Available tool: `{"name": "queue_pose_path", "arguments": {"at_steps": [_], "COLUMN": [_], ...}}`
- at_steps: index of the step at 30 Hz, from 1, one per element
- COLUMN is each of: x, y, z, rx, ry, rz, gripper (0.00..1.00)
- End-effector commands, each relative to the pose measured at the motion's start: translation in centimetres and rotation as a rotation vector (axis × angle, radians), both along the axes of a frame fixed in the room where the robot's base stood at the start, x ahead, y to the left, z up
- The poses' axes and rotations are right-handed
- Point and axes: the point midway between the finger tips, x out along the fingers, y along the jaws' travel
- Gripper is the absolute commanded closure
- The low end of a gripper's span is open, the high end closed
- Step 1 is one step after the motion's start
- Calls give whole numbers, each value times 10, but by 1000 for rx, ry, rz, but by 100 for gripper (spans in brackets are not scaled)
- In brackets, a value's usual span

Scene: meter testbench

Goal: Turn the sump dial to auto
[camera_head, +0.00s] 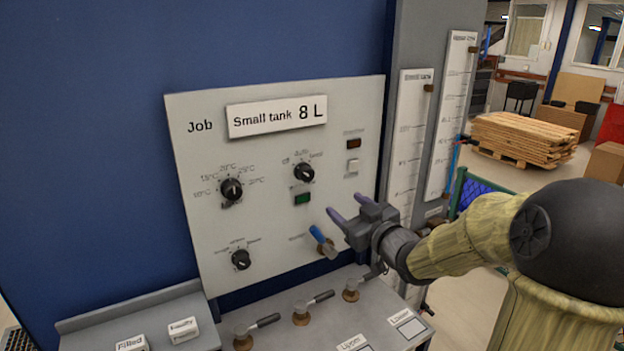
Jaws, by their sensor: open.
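A light grey panel (210,275) carries three black round dials. The upper middle dial (304,173) has small labels around it, which seem to read off, auto and hand; its name is too small to read surely. Its pointer direction is hard to tell. The temperature dial (231,189) is at upper left and another dial (241,260) at lower left. My gripper (344,206) is open and empty, its two purple fingers toward the panel. It is below and right of the upper middle dial, apart from it.
A green button (302,198) sits under the upper middle dial. A blue-handled valve (322,241) is just below my gripper. Several lever valves stand on the grey ledge (280,333). Tall gauge strips (409,130) stand right of the panel.

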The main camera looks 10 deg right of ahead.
Motion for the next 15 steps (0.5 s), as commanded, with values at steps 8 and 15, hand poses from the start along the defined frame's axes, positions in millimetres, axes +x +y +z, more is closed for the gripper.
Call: {"name": "queue_pose_path", "arguments": {"at_steps": [8, 15], "x": [39, 78], "y": [14, 27], "z": [2, 1], "rx": [5, 5], "ry": [0, 2], "rz": [3, 2], "gripper": [41, 41]}}
